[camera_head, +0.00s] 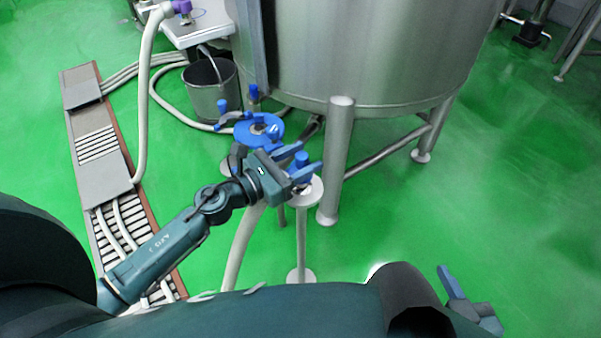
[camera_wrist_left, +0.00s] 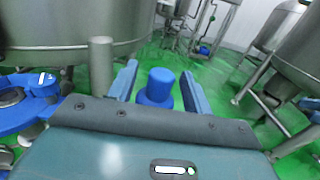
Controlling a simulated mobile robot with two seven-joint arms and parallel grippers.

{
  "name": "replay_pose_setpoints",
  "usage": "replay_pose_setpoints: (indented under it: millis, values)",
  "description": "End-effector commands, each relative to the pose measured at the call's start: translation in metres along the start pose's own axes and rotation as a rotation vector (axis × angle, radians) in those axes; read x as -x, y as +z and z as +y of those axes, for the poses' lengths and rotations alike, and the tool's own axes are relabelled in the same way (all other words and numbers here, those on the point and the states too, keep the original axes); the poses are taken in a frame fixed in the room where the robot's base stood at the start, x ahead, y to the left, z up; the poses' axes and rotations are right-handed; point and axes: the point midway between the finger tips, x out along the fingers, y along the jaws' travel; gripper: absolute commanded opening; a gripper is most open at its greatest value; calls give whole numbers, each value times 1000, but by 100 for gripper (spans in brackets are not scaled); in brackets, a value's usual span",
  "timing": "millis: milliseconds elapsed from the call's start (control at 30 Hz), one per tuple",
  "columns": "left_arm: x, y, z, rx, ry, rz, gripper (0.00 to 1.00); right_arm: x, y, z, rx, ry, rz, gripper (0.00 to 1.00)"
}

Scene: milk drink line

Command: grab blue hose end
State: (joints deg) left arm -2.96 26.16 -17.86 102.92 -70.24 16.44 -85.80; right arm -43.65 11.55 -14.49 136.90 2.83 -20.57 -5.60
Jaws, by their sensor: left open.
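The blue hose end (camera_head: 301,160) is an upright blue piece with a narrower round top, above a small round pale stand (camera_head: 312,191) beside the steel tank leg. In the left wrist view the blue hose end (camera_wrist_left: 157,88) sits between the two blue fingers, with gaps on both sides. My left gripper (camera_head: 308,157) is open around it. Its lower part is partly hidden by the gripper. My right gripper (camera_head: 468,300) shows only in part at the bottom right, away from the stand; its jaw state is unclear.
A large steel tank (camera_head: 365,45) stands behind on legs. A blue round fitting (camera_head: 252,136) with upright blue parts is just left of the gripper. A grey bucket (camera_head: 211,92), pale hoses and a floor grate (camera_head: 104,178) lie left. Green floor (camera_head: 500,190) on the right is clear.

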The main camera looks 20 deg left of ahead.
Motion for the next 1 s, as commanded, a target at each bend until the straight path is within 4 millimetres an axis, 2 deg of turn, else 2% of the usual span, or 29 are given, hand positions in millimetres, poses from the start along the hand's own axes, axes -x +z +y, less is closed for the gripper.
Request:
replay_pose_setpoints:
  millis: [200, 800, 1000]
  values:
    - [0, 0, 0, 0, 0, 0, 49, 2, 3, -1, -4, 0, -7, 36]
    - [0, 0, 0, 0, 0, 1, 0, 1, 0, 0, -1, 1, -1, 36]
    - [0, 1, 0, 0, 0, -2, 0, 0, 0, 0, -1, 0, 0, 36]
